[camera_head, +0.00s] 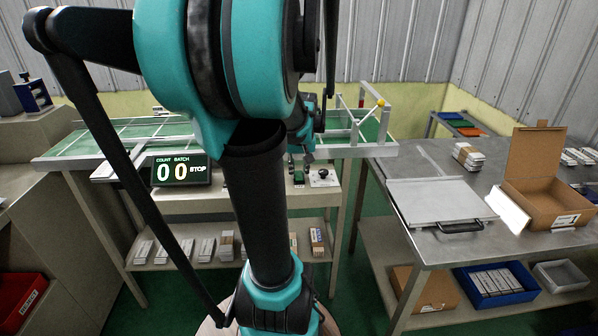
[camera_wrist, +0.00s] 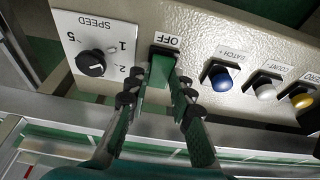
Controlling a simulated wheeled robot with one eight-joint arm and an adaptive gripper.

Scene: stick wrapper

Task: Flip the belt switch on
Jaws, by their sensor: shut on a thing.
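The belt switch is a green rocker (camera_wrist: 162,68) in a dark frame on a beige panel, with an OFF label (camera_wrist: 166,40) beside it in the wrist view. My gripper (camera_wrist: 160,88) has its two fingers at either side of the green rocker, shut on it. The fingers cover part of the switch, so its exact tilt is hard to tell. In the head view my gripper (camera_head: 306,152) hangs just above the switch (camera_head: 298,177), partly hidden by my arm. The counter display (camera_head: 181,171) reads 00 and STOP.
In the wrist view a black SPEED knob (camera_wrist: 91,63) is left of the switch. Blue (camera_wrist: 219,75), white (camera_wrist: 264,88) and yellow (camera_wrist: 302,98) buttons are to its right. In the head view a metal table (camera_head: 420,160) at right bears an open cardboard box (camera_head: 545,190).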

